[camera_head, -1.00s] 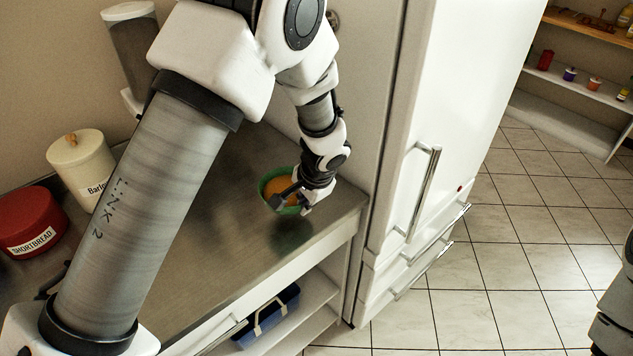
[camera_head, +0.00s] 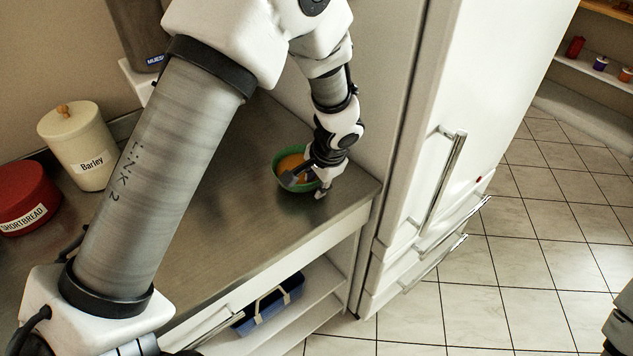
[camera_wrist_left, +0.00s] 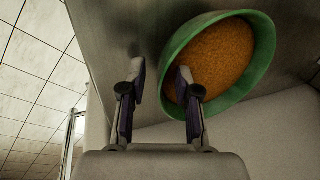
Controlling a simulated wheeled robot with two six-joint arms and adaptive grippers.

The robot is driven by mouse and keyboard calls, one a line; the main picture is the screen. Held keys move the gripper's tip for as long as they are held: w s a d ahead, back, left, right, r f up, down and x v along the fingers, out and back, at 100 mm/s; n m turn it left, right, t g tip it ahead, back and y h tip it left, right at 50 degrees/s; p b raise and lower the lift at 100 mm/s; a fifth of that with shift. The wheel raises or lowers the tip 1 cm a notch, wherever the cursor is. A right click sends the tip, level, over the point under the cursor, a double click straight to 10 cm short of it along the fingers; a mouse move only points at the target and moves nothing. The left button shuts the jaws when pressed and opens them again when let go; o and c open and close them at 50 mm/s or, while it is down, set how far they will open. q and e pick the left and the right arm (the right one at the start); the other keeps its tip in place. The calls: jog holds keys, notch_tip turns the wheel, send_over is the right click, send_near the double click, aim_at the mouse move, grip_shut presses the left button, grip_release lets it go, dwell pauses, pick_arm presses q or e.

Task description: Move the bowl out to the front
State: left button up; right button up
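The green bowl (camera_head: 280,181) with orange contents stands on the metal counter near its right end, close to the fridge side. In the left wrist view the bowl (camera_wrist_left: 262,65) fills the upper right, full of grainy orange stuff. My left gripper (camera_head: 305,187) is at the bowl's right side. In the left wrist view my left gripper (camera_wrist_left: 160,88) has its fingers apart, with the bowl's rim between them: one finger overlaps the inside, the other is outside. I cannot tell whether either finger touches the rim. My right gripper is not in view.
A cream Barley jar (camera_head: 78,148), a red Shortbread tin (camera_head: 27,200) and a dispenser (camera_head: 137,40) stand at the left. The white fridge (camera_head: 430,100) borders the counter at right. A blue box (camera_head: 272,306) sits on a shelf below. The counter before the bowl is clear.

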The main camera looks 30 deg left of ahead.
pick_arm(q)
jog(key=v, duration=1.2)
jog(key=shift+p, duration=0.4)
